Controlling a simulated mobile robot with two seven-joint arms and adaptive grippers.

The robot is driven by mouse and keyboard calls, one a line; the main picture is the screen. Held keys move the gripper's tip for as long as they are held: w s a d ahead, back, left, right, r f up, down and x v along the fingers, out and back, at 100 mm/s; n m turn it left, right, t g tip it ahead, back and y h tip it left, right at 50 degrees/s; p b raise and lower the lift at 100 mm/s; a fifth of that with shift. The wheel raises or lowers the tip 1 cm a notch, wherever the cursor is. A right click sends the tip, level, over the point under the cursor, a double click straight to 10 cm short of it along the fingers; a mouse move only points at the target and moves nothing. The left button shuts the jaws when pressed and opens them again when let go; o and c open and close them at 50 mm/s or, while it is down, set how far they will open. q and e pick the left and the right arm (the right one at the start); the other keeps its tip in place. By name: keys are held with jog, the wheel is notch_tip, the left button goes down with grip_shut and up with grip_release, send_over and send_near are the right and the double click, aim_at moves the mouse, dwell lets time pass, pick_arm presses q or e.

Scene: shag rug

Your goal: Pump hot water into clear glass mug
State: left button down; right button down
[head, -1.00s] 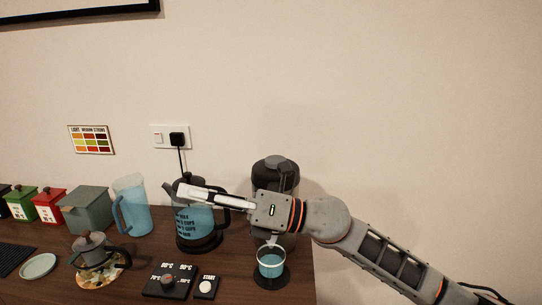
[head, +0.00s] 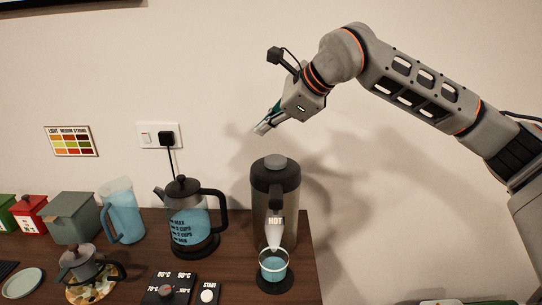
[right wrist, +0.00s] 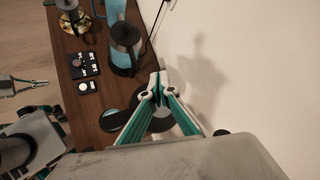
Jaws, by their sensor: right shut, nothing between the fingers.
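The tall grey hot-water dispenser (head: 261,214) stands upright near the table's right end, with a black top, a grey pump knob and a pale spout marked HOT. The clear glass mug (head: 273,264) stands under the spout on a dark round coaster and holds bluish water. My right gripper (head: 262,128) is shut and empty, above the dispenser and apart from it. In the right wrist view its fingertips (right wrist: 158,82) meet over the dispenser. My left gripper (right wrist: 15,87) seems to be at the left edge of that view, too small to read its jaws.
A kettle (head: 190,218) stands left of the dispenser, with a blue jug (head: 123,212) and a moka-style pot (head: 83,266) farther left. A control panel (head: 168,288) and a START button (head: 208,291) lie at the front. The wall is close behind.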

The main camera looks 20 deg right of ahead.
aim_at(277, 160)
pick_arm(q)
jog(key=shift+w+a, duration=0.1)
jog(key=shift+w, duration=0.15)
pick_arm(e)
jog(key=shift+m+t+h, duration=0.3)
jog(key=shift+t+h, duration=0.2)
jog(key=shift+h, duration=0.3)
jog(key=d+r, duration=0.1)
jog(key=w+d, duration=0.1)
jog(key=d+r, duration=0.1)
jog(key=shift+w+d+r, duration=0.25)
jog(key=shift+d+r, duration=0.05)
jog(key=shift+d, duration=0.1)
jog(key=shift+f, duration=0.15)
